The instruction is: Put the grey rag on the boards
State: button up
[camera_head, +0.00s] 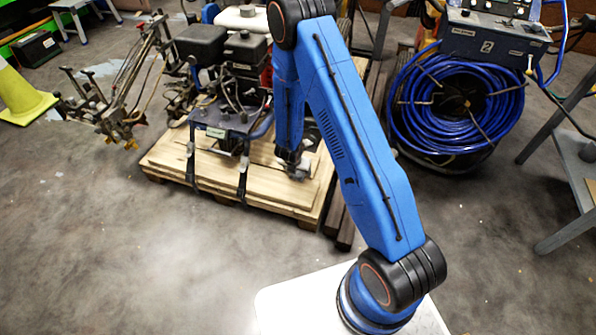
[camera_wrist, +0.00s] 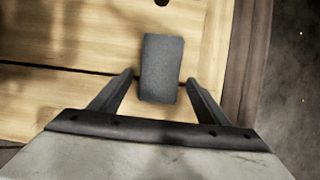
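The grey rag (camera_wrist: 161,60) shows in the wrist view as a dark grey rectangle against the pale boards (camera_wrist: 75,60). It appears to lie on them, across a dark seam. My gripper (camera_wrist: 160,80) is open, with one finger on each side of the rag's near part and a small gap at each side. In the head view my gripper (camera_head: 293,165) points down at the right part of the boards (camera_head: 265,187). The rag cannot be made out clearly there, close under the gripper.
A line striper machine (camera_head: 225,90) stands strapped on the boards, left of my gripper. A blue hose reel (camera_head: 455,105) stands to the right. A yellow-green cone (camera_head: 22,95) is at far left. The concrete floor in front is clear.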

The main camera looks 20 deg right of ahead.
jog(key=shift+r, duration=0.15)
jog(key=v, duration=1.2)
jog(key=shift+d, duration=0.1)
dwell(0.6)
